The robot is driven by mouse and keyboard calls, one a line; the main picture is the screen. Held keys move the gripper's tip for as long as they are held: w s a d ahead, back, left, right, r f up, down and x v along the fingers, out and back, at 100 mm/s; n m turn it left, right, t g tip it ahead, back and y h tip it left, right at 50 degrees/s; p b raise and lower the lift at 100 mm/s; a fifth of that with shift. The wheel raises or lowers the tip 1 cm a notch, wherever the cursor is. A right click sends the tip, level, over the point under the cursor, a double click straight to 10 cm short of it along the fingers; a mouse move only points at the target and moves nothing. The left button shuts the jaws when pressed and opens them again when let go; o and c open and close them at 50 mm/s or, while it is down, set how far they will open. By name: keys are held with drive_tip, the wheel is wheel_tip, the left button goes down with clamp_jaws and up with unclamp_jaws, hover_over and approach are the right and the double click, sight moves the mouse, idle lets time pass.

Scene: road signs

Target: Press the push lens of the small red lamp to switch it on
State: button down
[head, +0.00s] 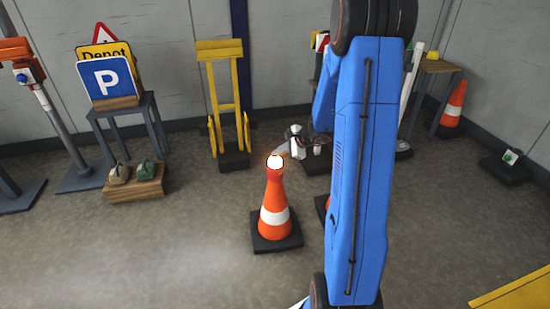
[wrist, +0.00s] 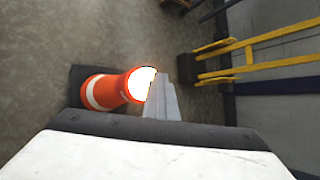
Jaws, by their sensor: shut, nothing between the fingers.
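The small lamp (head: 275,161) sits on top of an orange and white traffic cone (head: 271,205) in the middle of the floor. Its lens glows bright white with an orange-red rim, so it looks lit. The lamp also shows in the wrist view (wrist: 141,84), at the cone's tip. My gripper (head: 282,151) is shut and empty, its fingertips right at the lamp's upper right side in the head view. In the wrist view the grey fingers (wrist: 160,88) overlap the lens edge; I cannot tell whether they touch it.
A yellow hand truck (head: 222,95) stands behind the cone. Signs on a stool (head: 122,108) and a low wooden box (head: 134,188) are at the left. Another cone (head: 454,104) stands at the far right. My blue arm hides part of the scene. The front-left floor is clear.

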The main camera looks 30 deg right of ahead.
sight(277, 159)
drive_tip(key=shift+r, duration=2.35)
drive_tip(key=shift+a+r, duration=0.15)
drive_tip(key=shift+a, duration=0.05)
drive_tip(key=s+a+r+n+g, duration=0.1)
drive_tip(key=s+a+r+n, duration=0.55)
drive_tip(key=a, duration=0.25)
drive_tip(key=s+a+r+n+g, duration=0.2)
drive_tip(key=s+a+r+n, duration=0.35)
drive_tip(key=s+a, duration=0.3)
drive_tip(key=s+r+n+h, duration=0.1)
drive_tip(key=s+n, duration=0.4)
drive_tip(key=s, duration=0.6)
drive_tip(key=s+a+r+n+h, duration=0.1)
drive_tip(key=s+n, duration=0.4)
drive_tip(key=s, duration=0.7)
drive_tip(key=shift+s+r+h, duration=0.25)
drive_tip(key=shift+r+h, duration=0.55)
drive_tip(key=shift+h, duration=0.2)
